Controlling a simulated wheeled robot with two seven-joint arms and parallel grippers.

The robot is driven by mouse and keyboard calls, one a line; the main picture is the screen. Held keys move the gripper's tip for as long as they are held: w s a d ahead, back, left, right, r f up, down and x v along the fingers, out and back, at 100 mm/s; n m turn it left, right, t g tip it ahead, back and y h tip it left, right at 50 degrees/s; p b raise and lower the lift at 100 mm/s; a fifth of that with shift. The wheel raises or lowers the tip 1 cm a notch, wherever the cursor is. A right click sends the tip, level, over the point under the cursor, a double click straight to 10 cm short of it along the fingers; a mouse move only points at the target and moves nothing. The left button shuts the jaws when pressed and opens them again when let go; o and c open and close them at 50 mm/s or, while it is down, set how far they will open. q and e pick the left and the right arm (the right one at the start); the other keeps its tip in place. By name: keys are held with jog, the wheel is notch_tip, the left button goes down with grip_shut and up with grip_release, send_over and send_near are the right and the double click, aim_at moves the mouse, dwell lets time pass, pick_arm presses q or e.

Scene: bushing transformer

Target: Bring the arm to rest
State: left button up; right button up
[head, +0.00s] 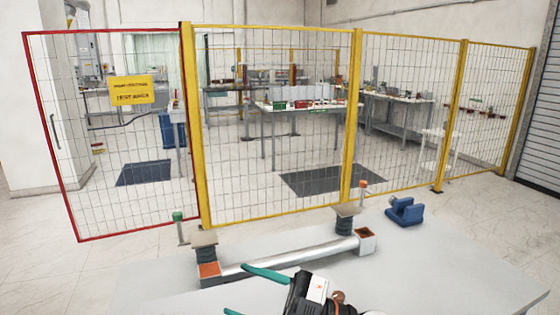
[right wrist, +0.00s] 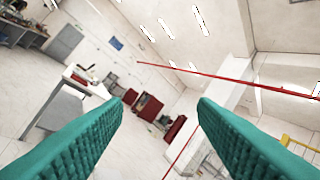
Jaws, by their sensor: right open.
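My right gripper (head: 236,290) comes in at the bottom of the head view, its two teal fingers apart and pointing left. In the right wrist view the fingers (right wrist: 158,106) are wide apart with nothing between them; the room shows beyond. The gripper is in front of the silver bar (head: 290,258) on the pale table (head: 450,275), and I see no contact. The bar has box-like ends with orange tops. A dark ribbed insulator (head: 204,252) stands by its left end and another (head: 346,223) by its right end. My left gripper is not in view.
A green-topped post (head: 179,228) and an orange-topped post (head: 363,192) stand near the insulators. A blue vise-like object (head: 404,211) is at the back right. A yellow-framed mesh fence (head: 280,213) with a red-framed panel stands behind. The table's right side looks clear.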

jog(key=w+d+m+t+h, duration=0.5)
jog(key=d+m+t+h, duration=0.5)
jog(key=m+t, duration=0.6)
jog(key=s+d+f+m+g+h, duration=0.2)
jog(key=d+f+m+g+h, duration=0.15)
jog(key=d+f+h, duration=0.4)
jog(key=s+d+f+m+g+h, duration=0.2)
jog(key=d+f+m+h, duration=0.25)
jog(key=f, duration=0.65)
jog(key=s+d+f+n+g, duration=0.1)
jog(key=s+f+g, duration=0.5)
jog(key=s, duration=0.4)
jog(key=s+d+f+n+g, duration=0.1)
jog(key=s+d+f+g, duration=0.1)
jog(key=s+f+g, duration=0.5)
jog(key=s+f+t, duration=0.1)
jog(key=s+f, duration=0.1)
jog(key=f, duration=1.1)
jog(key=s+f, duration=0.2)
jog(key=f, duration=1.2)
jog(key=s+d+f, duration=0.2)
jog(key=s+f, duration=1.3)
jog(key=s, duration=0.1)
jog(key=shift+d+f+n+g+y, duration=0.2)
jog(key=shift+d+n+g+y, duration=0.15)
jog(key=shift+n+g, duration=0.1)
